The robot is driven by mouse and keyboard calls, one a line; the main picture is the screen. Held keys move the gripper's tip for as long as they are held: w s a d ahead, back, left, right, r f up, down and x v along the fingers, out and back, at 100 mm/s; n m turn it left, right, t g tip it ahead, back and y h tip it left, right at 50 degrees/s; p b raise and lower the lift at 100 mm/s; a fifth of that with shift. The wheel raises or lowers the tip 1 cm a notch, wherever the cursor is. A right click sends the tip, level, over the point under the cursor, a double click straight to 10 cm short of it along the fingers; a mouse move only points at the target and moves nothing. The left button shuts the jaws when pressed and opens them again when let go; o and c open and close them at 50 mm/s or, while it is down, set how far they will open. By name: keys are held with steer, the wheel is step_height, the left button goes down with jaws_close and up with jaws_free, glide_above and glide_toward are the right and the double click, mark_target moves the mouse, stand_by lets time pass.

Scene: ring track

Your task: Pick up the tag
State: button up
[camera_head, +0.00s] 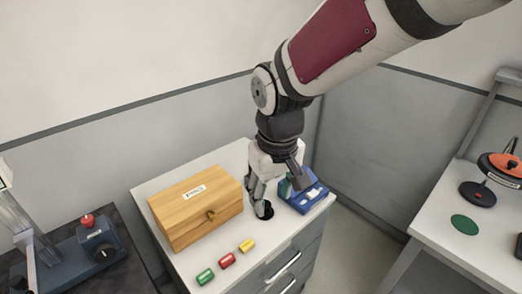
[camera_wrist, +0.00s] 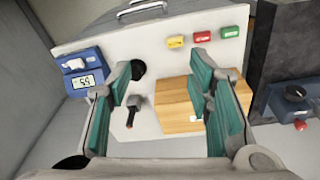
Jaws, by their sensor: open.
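Three small coloured blocks lie in a row near the front of the white cabinet top: yellow (camera_head: 247,246), red (camera_head: 227,260) and green (camera_head: 205,276). Each bears a small pale label. In the wrist view they are at the top: yellow (camera_wrist: 175,41), red (camera_wrist: 202,37) and green (camera_wrist: 229,32). I cannot tell which thing is the tag. My gripper (camera_head: 272,188) is over the cabinet top, between the wooden box (camera_head: 200,222) and the blue device (camera_head: 303,198). In the wrist view my gripper (camera_wrist: 163,72) has its fingers wide apart, with nothing held between them.
A black round spot (camera_head: 265,211) is on the cabinet top (camera_head: 290,228) beside my fingers. A dark upright item (camera_wrist: 132,108) stands nearby in the wrist view. Another machine (camera_head: 95,238) is on the left, and a bench (camera_head: 440,232) on the right. The cabinet's front right is clear.

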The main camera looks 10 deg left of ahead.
steer(key=s+a+f+n+g, duration=0.1)
steer(key=a+f+n, duration=0.1)
steer(key=a+f, duration=0.85)
glide_above(228, 261)
steer(key=shift+n+h, duration=0.3)
steer(key=f, duration=0.8)
steer(key=shift+d+f, duration=0.15)
steer(key=shift+d, duration=0.15)
steer(key=shift+a+f+p, duration=0.15)
steer(key=shift+f+p, duration=0.1)
steer(key=shift+f, duration=1.35)
steer(key=shift+a+f+p, duration=0.15)
steer(key=shift+f+p, duration=0.1)
steer(key=shift+f, duration=1.35)
steer(key=c, duration=0.7)
